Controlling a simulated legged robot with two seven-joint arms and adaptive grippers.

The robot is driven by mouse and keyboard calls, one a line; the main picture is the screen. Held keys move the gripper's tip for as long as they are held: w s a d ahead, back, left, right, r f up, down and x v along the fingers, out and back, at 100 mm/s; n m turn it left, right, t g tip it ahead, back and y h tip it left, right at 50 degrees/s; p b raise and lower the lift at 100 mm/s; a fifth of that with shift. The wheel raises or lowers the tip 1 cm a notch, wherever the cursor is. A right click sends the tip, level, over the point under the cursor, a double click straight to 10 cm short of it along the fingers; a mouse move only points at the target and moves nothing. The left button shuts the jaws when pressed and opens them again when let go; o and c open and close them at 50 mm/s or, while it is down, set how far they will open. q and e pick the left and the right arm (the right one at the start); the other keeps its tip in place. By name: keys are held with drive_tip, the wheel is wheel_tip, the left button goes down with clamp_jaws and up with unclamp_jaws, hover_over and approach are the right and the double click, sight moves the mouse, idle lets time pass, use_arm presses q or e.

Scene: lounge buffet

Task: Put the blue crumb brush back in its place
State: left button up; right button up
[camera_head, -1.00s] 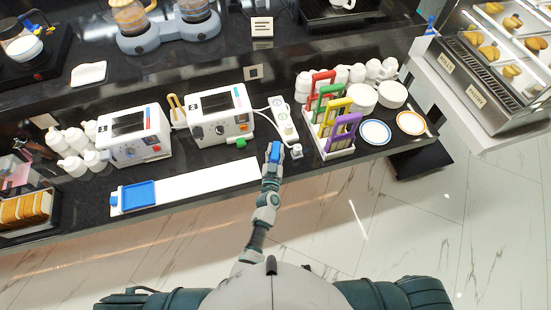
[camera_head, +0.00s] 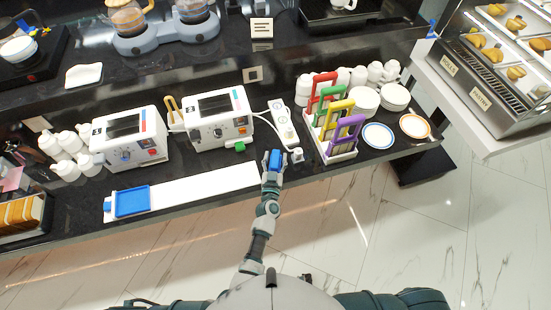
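My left gripper (camera_head: 272,172) is at the front edge of the counter, near the right end of the long white mat (camera_head: 210,184). Its fingers are around a blue block-like thing (camera_head: 275,160), which looks like the blue crumb brush; the fingers hide its lower part. A blue tray or dustpan (camera_head: 133,201) with a white and blue end lies on the left end of the white mat, well to the left of the gripper. The mat between them is bare. My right gripper is out of view.
Two white toasters (camera_head: 218,117) stand behind the mat. A white power strip (camera_head: 284,126) lies behind the gripper. A rack with coloured frames (camera_head: 334,150) stands to its right, with plates (camera_head: 378,136) beyond.

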sight(274, 168)
use_arm(q)
drive_tip(key=shift+s+r, duration=0.1)
drive_tip(key=shift+s, duration=0.15)
drive_tip(key=s, duration=0.1)
drive_tip(key=p, duration=0.1)
drive_tip(key=s+p, duration=0.1)
drive_tip(key=shift+s+a+r, duration=0.15)
drive_tip(key=shift+s+a, duration=0.1)
drive_tip(key=shift+s, duration=0.1)
drive_tip(key=s+a+p, duration=0.1)
drive_tip(key=s+p, duration=0.2)
drive_tip(key=s, duration=0.5)
drive_tip(key=shift+s+a+p, duration=0.25)
drive_tip(key=shift+s+p, duration=0.1)
drive_tip(key=shift+p, duration=0.05)
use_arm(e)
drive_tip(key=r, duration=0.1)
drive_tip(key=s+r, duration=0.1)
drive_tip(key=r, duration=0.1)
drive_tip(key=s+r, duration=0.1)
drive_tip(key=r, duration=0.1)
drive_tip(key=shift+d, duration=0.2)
use_arm(q)
drive_tip(key=shift+f, duration=0.2)
